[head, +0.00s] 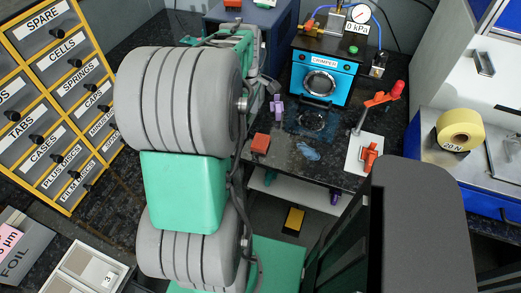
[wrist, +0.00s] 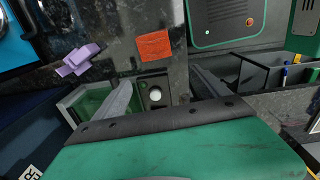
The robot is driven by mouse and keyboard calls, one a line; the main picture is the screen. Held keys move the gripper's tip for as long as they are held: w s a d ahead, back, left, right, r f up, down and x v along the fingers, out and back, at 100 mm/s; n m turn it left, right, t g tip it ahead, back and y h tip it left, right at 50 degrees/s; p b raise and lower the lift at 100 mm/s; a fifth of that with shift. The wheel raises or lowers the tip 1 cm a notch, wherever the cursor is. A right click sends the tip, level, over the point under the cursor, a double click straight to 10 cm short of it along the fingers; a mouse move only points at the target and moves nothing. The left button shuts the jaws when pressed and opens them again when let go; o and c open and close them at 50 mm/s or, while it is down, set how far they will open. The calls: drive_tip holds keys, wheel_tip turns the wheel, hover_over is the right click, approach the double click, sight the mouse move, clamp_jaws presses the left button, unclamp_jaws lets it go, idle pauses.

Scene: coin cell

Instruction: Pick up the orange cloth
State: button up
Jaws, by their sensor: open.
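The orange cloth is a small flat orange-red square. In the head view the orange cloth (head: 260,143) lies on the dark speckled worktop near its front edge, just right of my arm. In the wrist view the orange cloth (wrist: 154,46) lies flat beyond my fingertips, near the top middle. My gripper (wrist: 160,80) shows two grey fingers spread apart, with nothing held between them. The cloth is apart from both fingers. In the head view my arm hides the gripper's fingers.
A purple object (head: 277,107) stands behind the cloth; it also shows in the wrist view (wrist: 80,60). The blue crimper (head: 322,78) is at the back. A red-handled tool (head: 380,100) stands right. A dark bin of pens (wrist: 285,75) is right in the wrist view.

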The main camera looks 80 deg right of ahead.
sight(261, 141)
drive_tip(key=s, duration=0.1)
drive_tip(key=s+f, duration=0.1)
drive_tip(key=s+d+f, duration=0.1)
drive_tip(key=shift+s, duration=0.4)
drive_tip(key=f, duration=0.7)
drive_tip(key=shift+w+a, duration=0.1)
drive_tip(key=shift+a, duration=0.15)
drive_tip(key=shift+c, duration=0.6)
drive_tip(key=c, duration=1.3)
